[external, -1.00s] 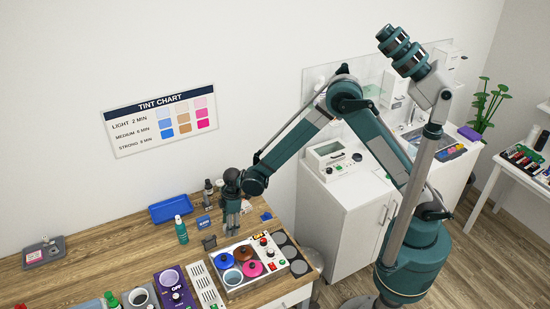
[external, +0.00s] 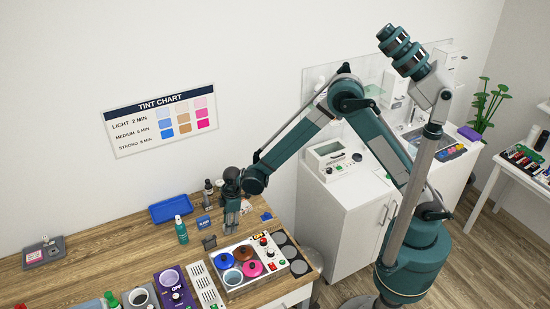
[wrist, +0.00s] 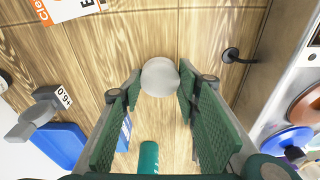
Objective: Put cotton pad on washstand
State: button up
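A small round whitish pad, which looks like the cotton pad (wrist: 160,77), sits between my fingertips in the wrist view, with one finger against each side. My gripper (wrist: 160,84) is closed to about the pad's width. In the external view my gripper (external: 232,228) points down at the back right of the wooden table, and the pad is hidden there. The white washstand (external: 450,178) with its basin stands at the right rear, partly behind my arm.
A tray of coloured pots (external: 223,260) stands just in front of my gripper. A green bottle (external: 181,230) and a blue tray (external: 170,209) are to its left. A white cabinet (external: 338,225) with a device (external: 333,158) on top stands between table and washstand. A coloured item lies on the washstand.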

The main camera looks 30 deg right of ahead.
notch_tip(320, 180, up, 9)
jog(key=shift+r, duration=0.2)
dwell(0.4)
dwell(0.6)
jog(key=shift+w+r+b, duration=0.1)
jog(key=shift+b, duration=0.25)
jog(key=w+d+r+m+b, duration=0.2)
jog(key=d+r+m+b, duration=0.1)
jog(key=r, duration=0.6)
jog(key=w+d+r+m+b, duration=0.2)
jog(key=d+r, duration=0.4)
jog(key=r, duration=0.3)
jog(key=w+d+r+m+t+b, duration=0.1)
jog(key=d+r+m+b, duration=0.3)
jog(key=r, duration=0.5)
jog(key=shift+w+d+r+h, duration=0.2)
jog(key=shift+w+d+h, duration=0.1)
jog(key=shift+w+d, duration=0.4)
